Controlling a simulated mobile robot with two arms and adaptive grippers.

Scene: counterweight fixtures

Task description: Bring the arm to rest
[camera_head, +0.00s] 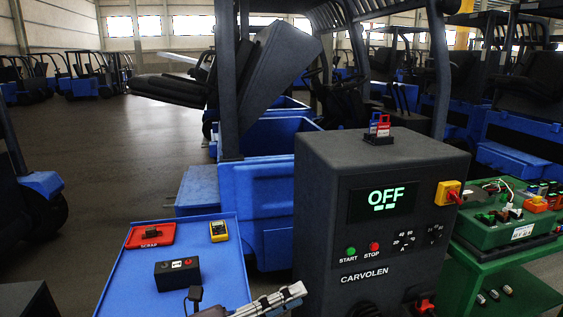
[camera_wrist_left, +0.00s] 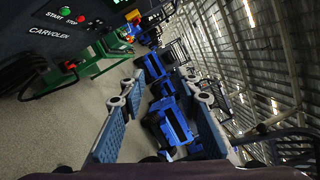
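My left gripper (camera_head: 285,298) shows at the bottom of the head view, in front of the dark CARVOLEN charger cabinet (camera_head: 322,225) and beside the right edge of the blue tabletop (camera_head: 133,283). In the left wrist view my left gripper (camera_wrist_left: 160,87) has its two blue-padded fingers spread wide with nothing between them. Behind the gap are distant blue forklifts (camera_wrist_left: 168,122) and floor. Whether the gripper touches the cabinet or tabletop cannot be told. My right gripper is not in view.
On the blue tabletop are a red SCRAP tray (camera_head: 136,243), a black battery-like box (camera_head: 170,276) and a yellow meter (camera_head: 219,231). The cabinet display reads OFF. A green bench (camera_head: 483,262) stands at right; a blue forklift (camera_head: 250,190) is behind. Floor at left is open.

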